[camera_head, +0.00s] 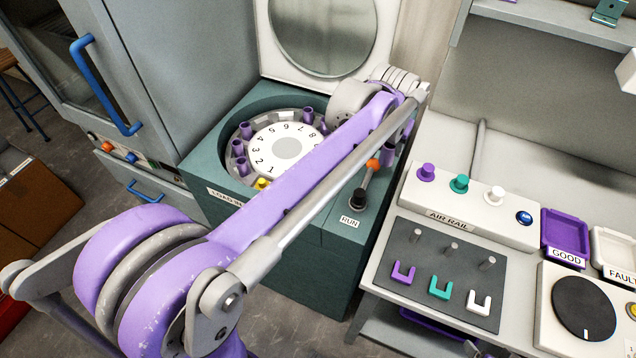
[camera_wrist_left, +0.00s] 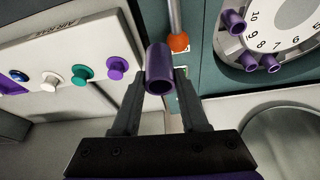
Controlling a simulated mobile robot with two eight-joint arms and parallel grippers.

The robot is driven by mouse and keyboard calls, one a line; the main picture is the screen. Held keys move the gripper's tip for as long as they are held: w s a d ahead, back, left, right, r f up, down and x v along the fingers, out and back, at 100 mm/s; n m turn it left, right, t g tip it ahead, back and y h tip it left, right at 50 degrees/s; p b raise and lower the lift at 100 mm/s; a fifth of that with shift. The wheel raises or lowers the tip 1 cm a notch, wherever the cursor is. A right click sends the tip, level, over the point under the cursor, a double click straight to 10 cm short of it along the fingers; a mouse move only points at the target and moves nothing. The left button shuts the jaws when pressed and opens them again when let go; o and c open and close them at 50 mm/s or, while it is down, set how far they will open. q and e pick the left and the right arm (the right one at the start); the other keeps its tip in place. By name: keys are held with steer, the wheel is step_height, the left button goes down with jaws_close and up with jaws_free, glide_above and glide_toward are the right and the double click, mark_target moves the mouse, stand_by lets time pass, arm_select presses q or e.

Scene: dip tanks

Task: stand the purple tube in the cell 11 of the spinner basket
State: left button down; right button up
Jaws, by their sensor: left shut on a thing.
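The purple tube (camera_wrist_left: 160,66) is held between the two fingers of my left gripper (camera_wrist_left: 160,85), its open end facing the wrist camera. In the head view my left gripper is mostly hidden behind my arm. The spinner basket (camera_head: 252,148) sits in the open teal machine, with a white numbered disc (camera_head: 287,147) at its centre. Several purple tubes stand around its rim. Numbers 1 to 8 show in the head view; my arm covers the near right side. The basket is at the upper right of the left wrist view, with 10 readable. Cell 11 cannot be made out.
The machine's raised lid (camera_head: 322,35) stands behind the basket. An orange-knobbed lever (camera_head: 373,165) and a black RUN knob (camera_head: 357,199) are at its right. The bench holds the AIR RAIL box (camera_head: 470,212), a dark pegged plate (camera_head: 432,272) and GOOD (camera_head: 565,235) and FAULTY trays.

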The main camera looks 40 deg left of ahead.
arm_select(q)
steer(key=s+a+f+n+b, duration=0.1)
steer(key=s+a+f, duration=0.2)
steer(key=a, duration=0.5)
steer(key=s+a+f+n+b, duration=0.1)
steer(key=s+a+f, duration=0.15)
steer(key=a, duration=0.65)
steer(key=shift+y, duration=0.4)
steer(key=f, duration=0.6)
steer(key=shift+s+a, duration=0.1)
steer(key=shift+s, duration=0.25)
steer(key=shift+f, duration=1.95)
steer(key=shift+f, duration=0.1)
steer(key=shift+c, duration=2.2)
jaws_free()
